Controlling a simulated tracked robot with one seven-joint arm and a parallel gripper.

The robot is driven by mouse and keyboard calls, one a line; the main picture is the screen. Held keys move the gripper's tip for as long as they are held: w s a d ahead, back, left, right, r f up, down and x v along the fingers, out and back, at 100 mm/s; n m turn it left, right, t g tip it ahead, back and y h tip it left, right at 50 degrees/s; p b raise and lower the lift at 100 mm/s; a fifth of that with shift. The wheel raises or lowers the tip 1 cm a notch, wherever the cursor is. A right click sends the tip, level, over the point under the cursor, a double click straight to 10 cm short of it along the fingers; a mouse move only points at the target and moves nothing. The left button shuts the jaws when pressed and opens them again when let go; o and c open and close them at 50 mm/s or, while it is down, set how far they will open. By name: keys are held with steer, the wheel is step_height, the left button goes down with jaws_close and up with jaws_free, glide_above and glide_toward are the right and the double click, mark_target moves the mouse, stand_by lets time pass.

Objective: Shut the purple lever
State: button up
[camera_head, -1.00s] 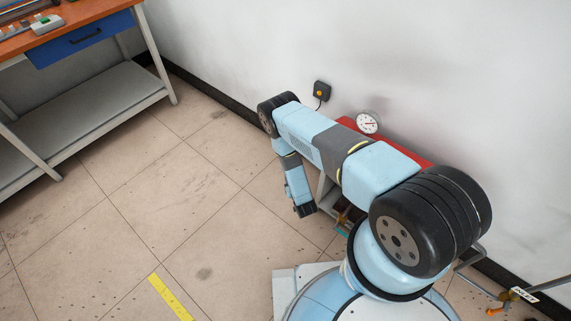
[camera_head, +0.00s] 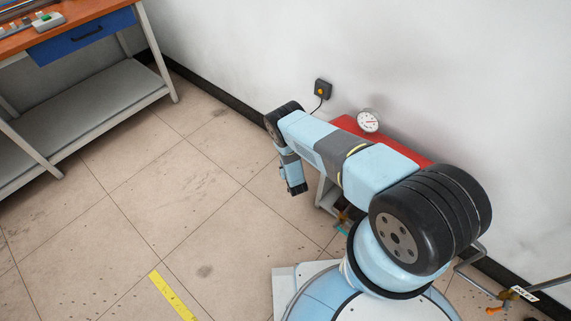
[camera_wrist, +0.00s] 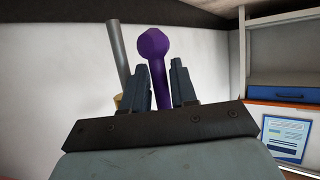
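The purple lever (camera_wrist: 154,47) has a rounded knob at its upper end and a straight shaft. In the wrist view it stands between the two fingers of my gripper (camera_wrist: 159,68), with the knob above the fingertips. The lower end of the shaft is hidden by my gripper. In the head view my gripper (camera_head: 297,190) hangs from the arm left of a red-topped table (camera_head: 347,124); the lever cannot be made out there.
A grey pipe (camera_wrist: 119,50) rises left of the lever. A round gauge (camera_head: 368,121) stands over the red top, with a black wall box (camera_head: 323,90) nearby. A workbench with a blue drawer (camera_head: 82,37) is at the upper left.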

steer(key=shift+w, duration=0.15)
jaws_close()
stand_by(0.4)
